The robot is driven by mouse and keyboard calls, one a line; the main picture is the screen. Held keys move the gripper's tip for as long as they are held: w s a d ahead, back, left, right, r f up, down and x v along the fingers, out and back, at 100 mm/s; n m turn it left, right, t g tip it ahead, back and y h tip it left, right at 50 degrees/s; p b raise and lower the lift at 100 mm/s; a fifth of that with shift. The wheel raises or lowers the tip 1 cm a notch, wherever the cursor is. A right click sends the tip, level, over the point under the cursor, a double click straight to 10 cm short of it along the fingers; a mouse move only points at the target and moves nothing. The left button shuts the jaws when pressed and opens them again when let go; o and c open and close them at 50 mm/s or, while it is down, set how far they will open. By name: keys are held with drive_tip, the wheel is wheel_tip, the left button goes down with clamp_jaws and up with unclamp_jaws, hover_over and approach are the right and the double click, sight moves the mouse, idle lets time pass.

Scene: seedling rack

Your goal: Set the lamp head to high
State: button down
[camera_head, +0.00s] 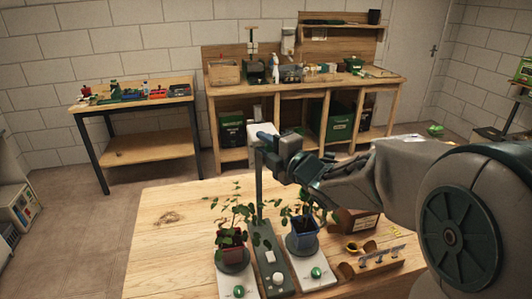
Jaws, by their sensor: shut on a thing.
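The lamp stands on the front table, with a long grey-green base (268,262), a thin upright post (259,190) and a pale lamp head (262,131) at the top of the post. My gripper (268,143) reaches in from the right and is shut on the lamp head near the top of the post. The jaws hide part of the head and the join with the post. The base carries a white round knob (273,256) and another small control; their markings are too small to read.
Seedlings in a red pot (232,243) and a blue pot (303,240) stand on either side of the lamp, close to its post. A wooden holder (372,263) and a brown box (358,223) are to the right. The table's left part (165,235) is clear.

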drive_tip(key=shift+r, duration=0.35)
drive_tip(key=c, duration=1.2)
unclamp_jaws()
drive_tip(key=shift+c, duration=0.2)
drive_tip(key=shift+f, duration=0.1)
drive_tip(key=shift+s+d, duration=0.1)
drive_tip(key=shift+d, duration=0.05)
drive_tip(key=b+v, duration=0.2)
drive_tip(key=v, duration=1.1)
drive_tip(key=shift+s+b, duration=0.25)
drive_tip(key=shift+b, duration=0.05)
drive_tip(key=shift+w+d+f, duration=0.1)
drive_tip(key=shift+d+f, duration=0.05)
